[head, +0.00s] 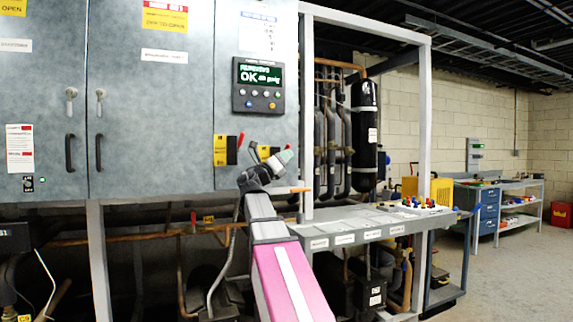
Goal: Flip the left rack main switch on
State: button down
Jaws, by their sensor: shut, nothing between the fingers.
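Two switches with yellow plates sit on the lower right of the grey cabinet front in the head view. The left main switch (226,150) has a black body and a red lever at its right side, angled up. The right main switch (263,152) is partly hidden behind my gripper. Labels on both are too small to read. My gripper (287,156) is shut and empty. It is in front of the right switch, to the right of the left switch, with its tips pointing up and right. I cannot tell whether it touches anything.
A control panel (258,85) with a lit green display sits above the switches. Cabinet doors with handles are at left. A grey shelf (345,238) with labels juts out at right, below a white frame post. A workbench (515,200) stands far right, with clear floor before it.

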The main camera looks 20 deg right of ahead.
jog(key=shift+w+r, duration=0.3)
jog(key=shift+r, duration=0.6)
jog(key=shift+r, duration=0.15)
